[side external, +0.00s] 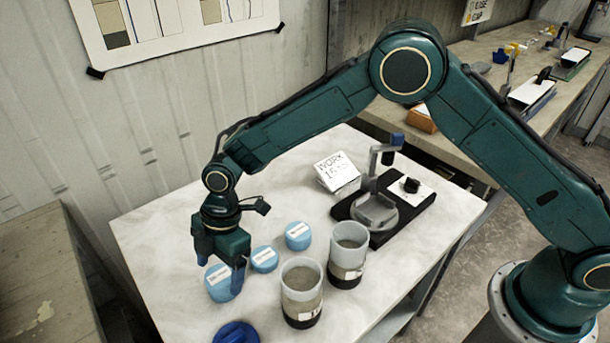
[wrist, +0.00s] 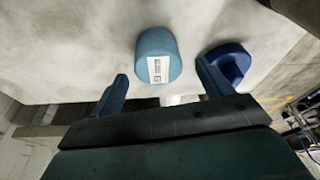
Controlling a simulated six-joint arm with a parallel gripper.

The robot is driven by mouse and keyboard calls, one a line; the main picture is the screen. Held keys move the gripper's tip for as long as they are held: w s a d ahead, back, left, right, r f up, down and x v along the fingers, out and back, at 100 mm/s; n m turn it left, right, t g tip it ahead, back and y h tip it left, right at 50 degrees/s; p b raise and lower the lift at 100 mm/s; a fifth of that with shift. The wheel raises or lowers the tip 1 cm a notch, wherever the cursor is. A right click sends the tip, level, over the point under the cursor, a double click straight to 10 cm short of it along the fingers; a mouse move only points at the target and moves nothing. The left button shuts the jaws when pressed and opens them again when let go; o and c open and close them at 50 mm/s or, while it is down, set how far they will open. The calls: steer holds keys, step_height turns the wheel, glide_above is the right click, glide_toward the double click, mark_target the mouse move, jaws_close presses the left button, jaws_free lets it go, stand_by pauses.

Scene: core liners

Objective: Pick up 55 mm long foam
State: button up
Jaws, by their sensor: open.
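Three light blue foam plugs with white labels stand on the pale table in the side view: a tall one (side external: 219,287), a shorter one (side external: 264,260) and another (side external: 298,236). The label prints are too small to read, so I cannot tell which says 55 mm. My gripper (side external: 221,270) is open and empty, pointing down at the nearest, tallest-looking plug. One finger partly covers that plug's right side. In the wrist view one labelled foam plug (wrist: 158,50) lies ahead, between the lines of the open fingers (wrist: 162,72). Contact is not visible.
Two clear liners with grey cores (side external: 302,290) (side external: 347,255) stand right of the plugs. A dark blue cap (side external: 236,333) lies at the front, also in the wrist view (wrist: 230,62). A black-based stand (side external: 400,212) and a work card (side external: 337,172) are behind.

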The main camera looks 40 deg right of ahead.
mark_target(219, 276)
steer(key=shift+x, duration=2.25)
steer(key=shift+d, duration=0.15)
steer(key=c, duration=1.1)
steer(key=shift+o, duration=0.2)
steer(key=shift+r, duration=0.1)
step_height(219, 276, up, 20)
